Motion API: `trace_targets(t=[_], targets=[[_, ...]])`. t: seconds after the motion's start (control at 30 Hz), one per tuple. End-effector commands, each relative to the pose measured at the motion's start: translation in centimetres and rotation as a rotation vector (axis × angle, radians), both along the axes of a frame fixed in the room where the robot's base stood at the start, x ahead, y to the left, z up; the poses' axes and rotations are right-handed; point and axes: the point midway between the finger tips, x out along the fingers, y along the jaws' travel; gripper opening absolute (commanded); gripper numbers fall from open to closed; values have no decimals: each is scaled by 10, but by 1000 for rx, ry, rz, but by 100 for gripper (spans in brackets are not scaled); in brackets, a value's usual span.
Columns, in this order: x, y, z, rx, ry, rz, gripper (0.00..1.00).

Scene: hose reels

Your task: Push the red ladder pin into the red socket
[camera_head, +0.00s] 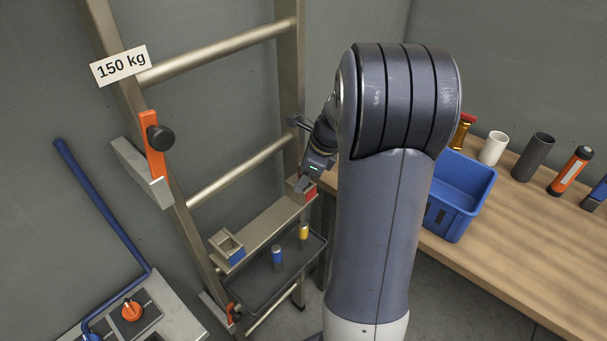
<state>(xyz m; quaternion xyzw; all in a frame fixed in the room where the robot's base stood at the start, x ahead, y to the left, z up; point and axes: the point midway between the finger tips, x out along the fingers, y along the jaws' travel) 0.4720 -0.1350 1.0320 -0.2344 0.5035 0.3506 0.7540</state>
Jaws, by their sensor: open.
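The red socket (309,194) sits at the right end of a bar on the ladder, with its red face toward the right. My gripper (302,186) is just above this socket, fingers pointing down, and hides part of it. It is open. I cannot make out the red ladder pin; it may be hidden behind my gripper or in the socket. A blue-marked socket (229,248) with an open top sits at the bar's left end. A blue-banded pin (277,259) and a yellow-topped pin (304,234) stand upright in the dark tray (262,300) below the bar.
My arm covers the middle of the view. At right, a wooden bench (500,236) carries a blue bin (458,192), a white cup (493,148) and several other items. At left are an orange lever (155,155) and a grey panel (160,312) with knobs.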

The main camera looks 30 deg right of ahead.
Motion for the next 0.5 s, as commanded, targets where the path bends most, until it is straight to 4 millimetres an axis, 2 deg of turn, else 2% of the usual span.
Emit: trace_targets(t=[0.27,0.5], targets=[[-2,-3,7,-1,-1,0,48],[-12,-17,49,-3,-5,-2,48]])
